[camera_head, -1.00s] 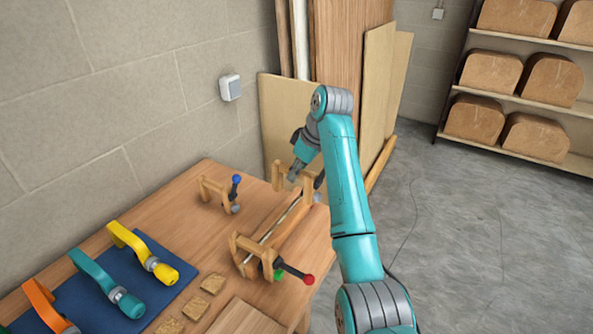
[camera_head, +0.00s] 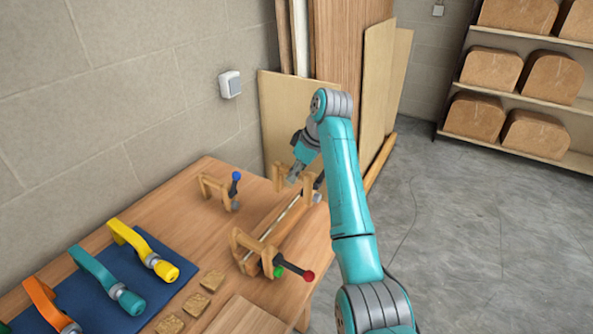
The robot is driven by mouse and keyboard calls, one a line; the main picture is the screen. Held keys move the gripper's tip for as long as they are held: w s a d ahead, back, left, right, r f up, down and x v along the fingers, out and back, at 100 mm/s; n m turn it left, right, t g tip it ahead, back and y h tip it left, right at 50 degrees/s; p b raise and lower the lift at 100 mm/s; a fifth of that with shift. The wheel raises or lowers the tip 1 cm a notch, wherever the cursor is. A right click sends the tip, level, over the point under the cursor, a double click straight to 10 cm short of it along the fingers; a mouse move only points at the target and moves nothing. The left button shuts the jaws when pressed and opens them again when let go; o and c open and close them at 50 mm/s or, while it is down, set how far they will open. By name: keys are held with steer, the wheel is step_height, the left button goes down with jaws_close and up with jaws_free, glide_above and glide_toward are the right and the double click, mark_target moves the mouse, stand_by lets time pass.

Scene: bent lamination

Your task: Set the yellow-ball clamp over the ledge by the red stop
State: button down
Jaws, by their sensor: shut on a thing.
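My gripper (camera_head: 295,175) is shut on a wooden clamp (camera_head: 280,178) at the far end of the long form (camera_head: 290,228) on the bench. The ball of this clamp is hidden, so I cannot tell its colour, nor whether the clamp touches the form. I cannot make out a separate red stop, and the ledge is partly hidden by my arm.
A wooden clamp with a blue ball (camera_head: 236,176) stands left of the form. A blue mat (camera_head: 85,306) with orange, teal and yellow clamps lies at the front left of the bench (camera_head: 170,208). Several small wood blocks (camera_head: 196,304) lie nearby. The wall is close behind.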

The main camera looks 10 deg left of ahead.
mark_target(309, 174)
steer(key=shift+f, duration=1.95)
steer(key=shift+f, duration=0.2)
steer(key=shift+f, duration=1.65)
steer(key=shift+f, duration=0.3)
steer(key=c, duration=1)
jaws_free()
steer(key=shift+o, duration=0.3)
steer(key=v, duration=1.2)
steer(key=shift+w, duration=0.1)
